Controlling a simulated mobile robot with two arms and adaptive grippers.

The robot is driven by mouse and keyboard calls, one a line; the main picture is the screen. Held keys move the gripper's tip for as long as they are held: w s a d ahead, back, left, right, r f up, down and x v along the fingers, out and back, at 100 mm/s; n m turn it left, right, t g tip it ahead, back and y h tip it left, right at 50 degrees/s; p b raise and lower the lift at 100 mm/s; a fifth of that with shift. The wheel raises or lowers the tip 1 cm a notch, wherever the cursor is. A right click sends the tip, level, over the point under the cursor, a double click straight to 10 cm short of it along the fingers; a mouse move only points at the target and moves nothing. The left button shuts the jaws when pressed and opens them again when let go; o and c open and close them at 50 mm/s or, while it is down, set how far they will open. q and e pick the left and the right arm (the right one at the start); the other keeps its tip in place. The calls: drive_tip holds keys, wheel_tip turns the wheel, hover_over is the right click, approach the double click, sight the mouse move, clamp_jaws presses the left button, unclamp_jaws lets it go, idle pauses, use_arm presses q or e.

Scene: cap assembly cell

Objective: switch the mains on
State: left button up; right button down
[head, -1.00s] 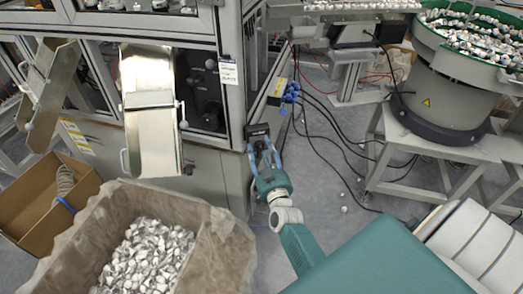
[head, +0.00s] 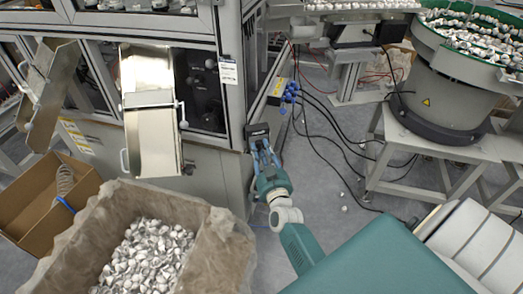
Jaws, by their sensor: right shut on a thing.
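The mains switch (head: 258,129) appears as a small dark box on the side of the machine cabinet, near its front right corner. My right gripper (head: 260,142) reaches up to it from below, with its blue-grey fingers at the lower part of the box. The gripper is shut on the switch. The fingers hide the part they hold, so I cannot tell the switch position. My left gripper is not in view.
The machine cabinet (head: 215,168) stands close on the left of my right gripper. Blue connectors (head: 291,91) with black cables sit behind it. A lined crate of caps (head: 225,245) is at front left. A bowl feeder (head: 440,105) stands at right.

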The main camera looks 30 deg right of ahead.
drive_tip(key=m+b, duration=0.2)
drive_tip(key=m, duration=1.1)
drive_tip(key=shift+f, duration=0.15)
drive_tip(key=c, duration=2.5)
unclamp_jaws()
drive_tip(key=shift+m+b, duration=0.45)
drive_tip(key=shift+m, duration=1.15)
drive_tip(key=shift+c, duration=0.2)
drive_tip(key=o, duration=1.1)
drive_tip(key=shift+o, duration=0.2)
drive_tip(key=shift+a+r, duration=0.1)
drive_tip(key=shift+r, duration=0.1)
drive_tip(key=shift+s, duration=0.1)
